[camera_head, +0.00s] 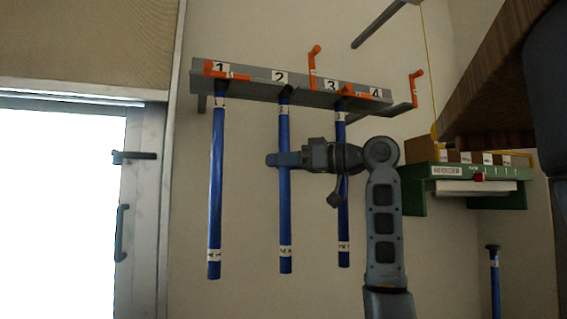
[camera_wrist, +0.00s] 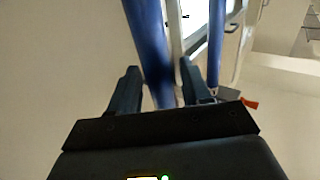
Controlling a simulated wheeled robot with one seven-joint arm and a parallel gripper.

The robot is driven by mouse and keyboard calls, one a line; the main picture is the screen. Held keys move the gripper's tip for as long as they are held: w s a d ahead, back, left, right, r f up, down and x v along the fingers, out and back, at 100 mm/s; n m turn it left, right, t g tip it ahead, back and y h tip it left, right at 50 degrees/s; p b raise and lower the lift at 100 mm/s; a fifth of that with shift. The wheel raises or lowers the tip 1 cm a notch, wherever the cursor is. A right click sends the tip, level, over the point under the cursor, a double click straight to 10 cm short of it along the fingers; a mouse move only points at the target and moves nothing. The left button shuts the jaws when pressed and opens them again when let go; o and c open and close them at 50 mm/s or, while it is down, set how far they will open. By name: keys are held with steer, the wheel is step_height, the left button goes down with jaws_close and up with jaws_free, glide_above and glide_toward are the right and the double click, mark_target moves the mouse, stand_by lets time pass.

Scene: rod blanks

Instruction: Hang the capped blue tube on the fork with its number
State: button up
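A grey rack (camera_head: 250,84) on the wall has forks numbered 1 to 4. The blue tube at fork 2 (camera_head: 285,205) hangs upright with a dark top at the fork and white bands near both ends. My gripper (camera_head: 284,160) is at its middle, fingers on either side of it. In the wrist view the tube (camera_wrist: 149,40) passes between the fingers (camera_wrist: 160,95), which look spread with some gap; firm contact cannot be told. The orange latch by fork 2 (camera_head: 313,68) points up. Fork 4 has no tube, and its orange latch (camera_head: 414,90) points up.
Blue tubes hang at fork 1 (camera_head: 215,190) and fork 3 (camera_head: 343,225), with orange latches lying across. Another blue tube with a dark cap (camera_head: 494,280) stands at lower right. A green shelf (camera_head: 415,185) and a wooden surface (camera_head: 495,75) are on the right.

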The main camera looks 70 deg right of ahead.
steer(key=shift+o, duration=0.9)
steer(key=s+b, duration=0.2)
steer(key=s, duration=0.5)
steer(key=shift+s+d, duration=0.15)
steer(key=shift+s, duration=0.25)
